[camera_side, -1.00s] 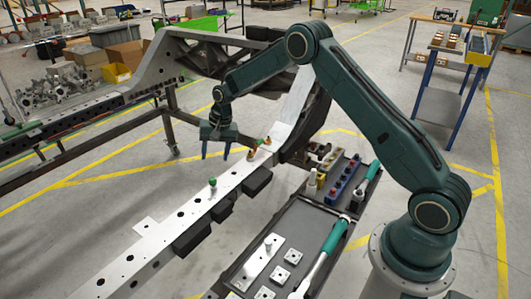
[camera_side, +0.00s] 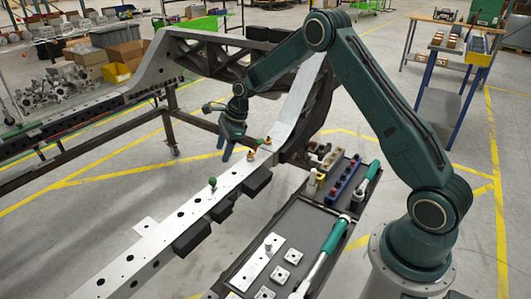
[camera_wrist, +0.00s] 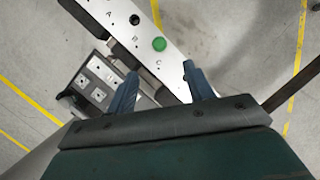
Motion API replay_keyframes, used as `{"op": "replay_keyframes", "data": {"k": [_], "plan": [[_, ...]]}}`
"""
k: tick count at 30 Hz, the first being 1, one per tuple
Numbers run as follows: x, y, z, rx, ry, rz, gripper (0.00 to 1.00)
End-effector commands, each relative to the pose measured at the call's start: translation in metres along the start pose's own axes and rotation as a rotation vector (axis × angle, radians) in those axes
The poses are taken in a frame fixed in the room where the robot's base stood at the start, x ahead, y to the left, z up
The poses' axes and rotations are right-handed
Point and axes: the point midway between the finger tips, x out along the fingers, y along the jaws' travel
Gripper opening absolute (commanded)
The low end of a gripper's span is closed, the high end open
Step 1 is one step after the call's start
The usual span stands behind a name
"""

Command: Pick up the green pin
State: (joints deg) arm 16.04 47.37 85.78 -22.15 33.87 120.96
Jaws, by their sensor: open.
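The green pin (camera_side: 212,183) stands upright in the pale metal rail of the chassis. In the wrist view its round green top (camera_wrist: 159,44) shows beyond my fingertips, between the letters B and C on the rail. My gripper (camera_side: 238,155) is open and empty, its blue fingers pointing down. In the side view it is up and to the right of the green pin, apart from it. In the wrist view the two fingers (camera_wrist: 160,74) are spread, with the rail passing beneath.
A dark tray (camera_side: 300,230) with metal plates and a green-handled tool (camera_side: 335,236) lies to the right. Black blocks (camera_side: 192,237) line the rail's side. A curved chassis beam (camera_side: 165,60) rises behind.

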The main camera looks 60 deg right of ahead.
Motion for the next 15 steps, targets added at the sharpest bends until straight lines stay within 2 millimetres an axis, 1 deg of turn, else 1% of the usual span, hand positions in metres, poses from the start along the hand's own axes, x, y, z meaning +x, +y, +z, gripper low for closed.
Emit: {"op": "replay_keyframes", "data": {"k": [3,6,10,15], "plan": [[-0.0027,0.0008,-0.002,0.119,-0.013,0.001,0.52],[-0.0038,0.0015,-0.0023,0.182,-0.02,0.002,0.52],[-0.0044,0.0019,-0.0026,0.22,-0.024,0.003,0.52],[-0.0036,0.0019,-0.0025,0.224,-0.024,0.003,0.52]]}}
